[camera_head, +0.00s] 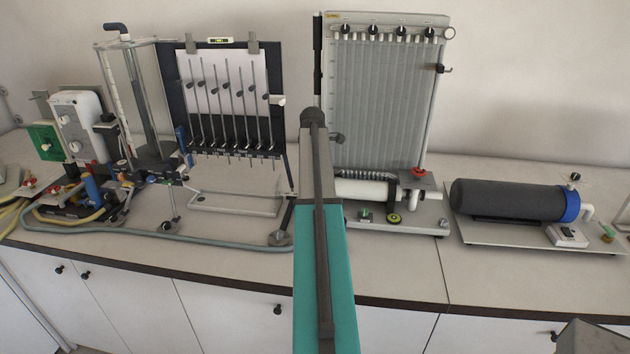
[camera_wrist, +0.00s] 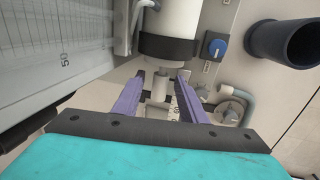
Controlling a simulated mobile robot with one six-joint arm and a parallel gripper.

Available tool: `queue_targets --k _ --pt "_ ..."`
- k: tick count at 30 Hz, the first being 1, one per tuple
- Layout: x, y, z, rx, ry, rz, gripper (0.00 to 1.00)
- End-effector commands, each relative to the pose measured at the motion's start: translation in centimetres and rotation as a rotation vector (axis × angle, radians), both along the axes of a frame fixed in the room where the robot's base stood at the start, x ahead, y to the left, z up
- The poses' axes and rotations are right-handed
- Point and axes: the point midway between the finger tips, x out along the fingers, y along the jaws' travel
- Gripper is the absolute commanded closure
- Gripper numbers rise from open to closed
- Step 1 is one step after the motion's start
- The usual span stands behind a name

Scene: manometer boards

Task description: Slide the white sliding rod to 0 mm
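In the head view a white horizontal tube (camera_head: 372,189) lies at the foot of the grey manometer board (camera_head: 385,100), its left end behind my arm. In the wrist view a white cylinder (camera_wrist: 172,18) ends in a black collar (camera_wrist: 168,48), which looks like the same tube. A thin pale rod (camera_wrist: 160,88) sticks out of the collar toward me; it looks like the sliding rod. My gripper (camera_wrist: 161,82) has its purple fingers open, one on each side of this rod, with gaps visible. My arm hides the gripper in the head view. No 0 mm mark is readable.
A blue knob (camera_wrist: 216,46) and a dark pipe (camera_wrist: 285,43) are close at right.

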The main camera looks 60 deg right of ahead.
Motion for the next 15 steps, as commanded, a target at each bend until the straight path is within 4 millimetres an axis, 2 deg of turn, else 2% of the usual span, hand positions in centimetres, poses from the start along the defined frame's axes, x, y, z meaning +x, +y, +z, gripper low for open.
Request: queue_targets --k 8,15 --pt "0.0 0.4 1.6 -0.001 -0.001 0.001 0.62" --pt "-0.1 0.8 4.4 -0.002 -0.002 0.001 0.62"
